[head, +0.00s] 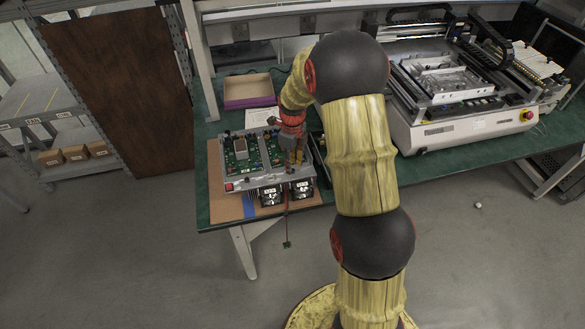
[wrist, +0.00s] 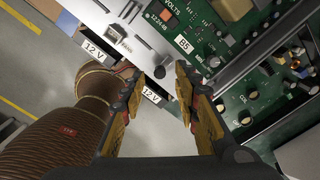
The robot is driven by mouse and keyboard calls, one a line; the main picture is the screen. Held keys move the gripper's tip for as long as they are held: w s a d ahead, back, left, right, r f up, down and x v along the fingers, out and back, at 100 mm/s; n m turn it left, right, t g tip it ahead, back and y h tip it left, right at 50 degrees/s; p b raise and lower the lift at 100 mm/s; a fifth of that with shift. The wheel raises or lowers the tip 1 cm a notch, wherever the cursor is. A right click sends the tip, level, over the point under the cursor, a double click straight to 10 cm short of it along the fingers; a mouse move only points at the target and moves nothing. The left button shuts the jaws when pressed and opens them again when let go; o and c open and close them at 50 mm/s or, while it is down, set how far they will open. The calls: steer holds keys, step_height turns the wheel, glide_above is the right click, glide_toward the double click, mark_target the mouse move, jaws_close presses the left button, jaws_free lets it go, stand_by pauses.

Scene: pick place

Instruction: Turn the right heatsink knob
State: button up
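The circuit-board device (head: 237,183) lies near the front left of the green bench, with two dark fan-like heatsink units, the left one (head: 271,196) and the right one (head: 301,190), along its front edge. My gripper (head: 298,160) is over the device's right part, close above the right unit. In the wrist view, my gripper (wrist: 170,76) has its two fingers apart with a gap between them.
A brown mat (head: 215,170) lies under the device. A purple-edged box (head: 249,91) and a white paper (head: 262,117) lie behind it. A large white machine (head: 460,125) fills the bench's right side. A red wire hangs over the front edge.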

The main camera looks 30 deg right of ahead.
steer(key=shift+f, duration=1)
steer(key=shift+c, duration=1.2)
